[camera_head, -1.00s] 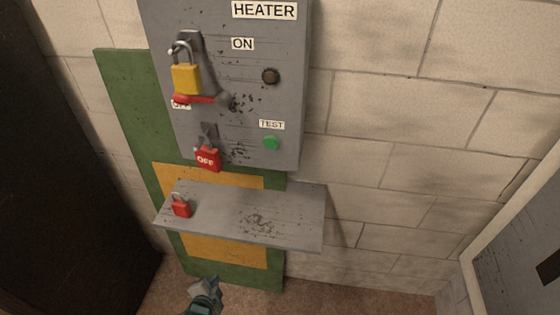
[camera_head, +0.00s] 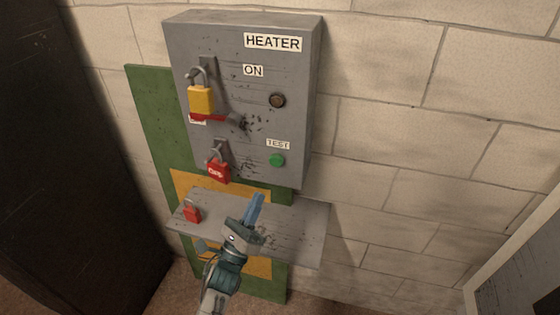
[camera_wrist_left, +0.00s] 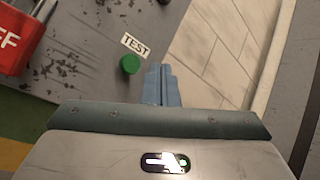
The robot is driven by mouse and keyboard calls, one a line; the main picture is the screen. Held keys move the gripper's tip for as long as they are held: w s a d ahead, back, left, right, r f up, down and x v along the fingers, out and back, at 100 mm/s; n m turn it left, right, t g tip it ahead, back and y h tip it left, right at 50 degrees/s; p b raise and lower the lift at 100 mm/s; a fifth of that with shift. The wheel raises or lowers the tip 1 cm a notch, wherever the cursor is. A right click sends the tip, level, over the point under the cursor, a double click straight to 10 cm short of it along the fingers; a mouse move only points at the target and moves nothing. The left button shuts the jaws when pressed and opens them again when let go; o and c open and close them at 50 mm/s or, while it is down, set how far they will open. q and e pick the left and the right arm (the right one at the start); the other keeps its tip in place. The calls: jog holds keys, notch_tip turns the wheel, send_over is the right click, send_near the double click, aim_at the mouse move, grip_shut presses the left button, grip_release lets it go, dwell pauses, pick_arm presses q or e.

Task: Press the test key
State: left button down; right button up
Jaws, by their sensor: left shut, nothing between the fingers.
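The green test key (camera_head: 277,160) is a round button low on the right of the grey heater box (camera_head: 240,90), under a TEST label (camera_head: 278,144). It also shows in the left wrist view (camera_wrist_left: 130,64), just left of my fingertips. My left gripper (camera_head: 256,202) is shut and empty, its blue fingers pointing up. In the head view its tips are below and a little left of the key, apart from it. In the left wrist view the shut fingers (camera_wrist_left: 161,84) stand at the picture's middle. My right gripper is not in view.
A grey shelf (camera_head: 305,225) sticks out below the box, with a small red padlock (camera_head: 192,212) on its left. A dark lamp (camera_head: 277,101) sits above the key.

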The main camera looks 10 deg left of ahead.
aim_at(276, 160)
pick_arm(q)
jog(key=shift+s+d+r+m+h, duration=0.2)
jog(key=shift+r+m+h, duration=0.2)
jog(key=shift+m, duration=0.2)
jog(key=shift+s+d+r+m+h, duration=0.15)
jog(key=shift+r+m+h, duration=0.2)
jog(key=shift+m, duration=0.25)
jog(key=shift+w+r, duration=0.1)
jog(key=shift+w, duration=0.05)
jog(key=w+b, duration=0.1)
jog(key=w, duration=0.7)
jog(key=shift+w+d+b, duration=0.15)
jog(key=shift+w+b, duration=0.2)
jog(key=shift+b, duration=0.05)
dwell(0.9)
jog(key=shift+w+b, duration=0.4)
jog(key=shift+b, duration=0.1)
